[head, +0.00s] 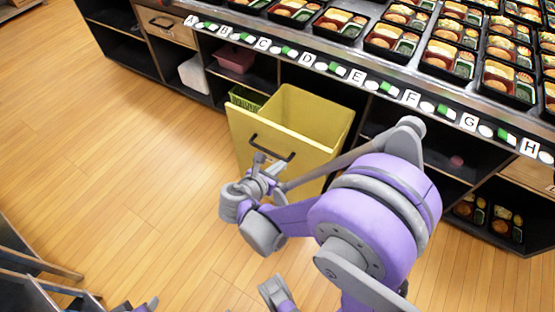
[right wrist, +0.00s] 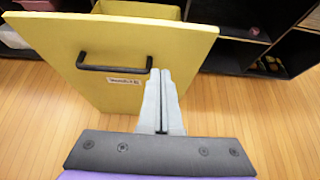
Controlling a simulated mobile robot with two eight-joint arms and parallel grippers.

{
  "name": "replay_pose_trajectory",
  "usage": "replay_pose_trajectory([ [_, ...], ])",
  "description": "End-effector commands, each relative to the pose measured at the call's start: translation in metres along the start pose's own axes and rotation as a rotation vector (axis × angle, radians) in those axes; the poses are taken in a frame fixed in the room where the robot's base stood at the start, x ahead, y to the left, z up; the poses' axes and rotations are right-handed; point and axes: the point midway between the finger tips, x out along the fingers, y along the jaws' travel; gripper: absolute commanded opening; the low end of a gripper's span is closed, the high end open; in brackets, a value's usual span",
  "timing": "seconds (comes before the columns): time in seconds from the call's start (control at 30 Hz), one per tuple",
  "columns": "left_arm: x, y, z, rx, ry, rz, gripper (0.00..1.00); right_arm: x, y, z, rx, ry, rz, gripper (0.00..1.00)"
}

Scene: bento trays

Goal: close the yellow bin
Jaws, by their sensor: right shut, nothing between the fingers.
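The yellow bin (head: 318,112) stands pulled out from the black shelving in the head view, its top open and its inside empty as far as I can see. Its flat yellow front panel (right wrist: 140,42) with a black handle (right wrist: 113,62) fills much of the right wrist view. My right gripper (right wrist: 161,76) is shut and empty, its tips in front of the panel, just right of the handle. I cannot tell whether they touch it. In the head view the right gripper (head: 272,168) is near the handle. My left gripper is not clearly in view.
Black shelving runs under a counter (head: 350,50) with lettered labels and many bento trays (head: 448,58). A green basket (head: 246,97) sits beside the bin, and a pink container (head: 236,58) is on a shelf. The wooden floor (head: 130,150) at left is clear.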

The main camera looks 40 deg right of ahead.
Motion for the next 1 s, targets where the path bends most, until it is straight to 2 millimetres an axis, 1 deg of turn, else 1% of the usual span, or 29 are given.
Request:
replay_pose_trajectory([
  [0.03,0.004,0.000,0.001,0.000,-0.001,0.000,0.50,0.013,-0.001,-0.001,0.003,0.000,-0.006,0.00],
  [0.3,0.014,0.000,0.005,0.000,-0.005,0.000,0.50,0.071,-0.001,-0.001,0.004,0.000,-0.005,0.00],
  [0.33,0.015,0.000,0.006,0.000,-0.006,0.000,0.50,0.077,-0.001,-0.001,0.005,0.000,-0.004,0.00],
  [0.5,0.014,0.000,0.005,0.000,-0.005,0.000,0.50,0.097,-0.001,0.013,0.005,0.001,-0.003,0.00],
  [0.7,0.014,0.000,0.005,0.000,-0.005,0.000,0.50,0.107,0.000,0.019,0.003,0.001,0.000,0.00],
  [1.0,0.014,0.000,0.005,0.000,-0.005,0.000,0.50,0.108,0.000,0.020,0.003,0.002,0.000,0.00],
])
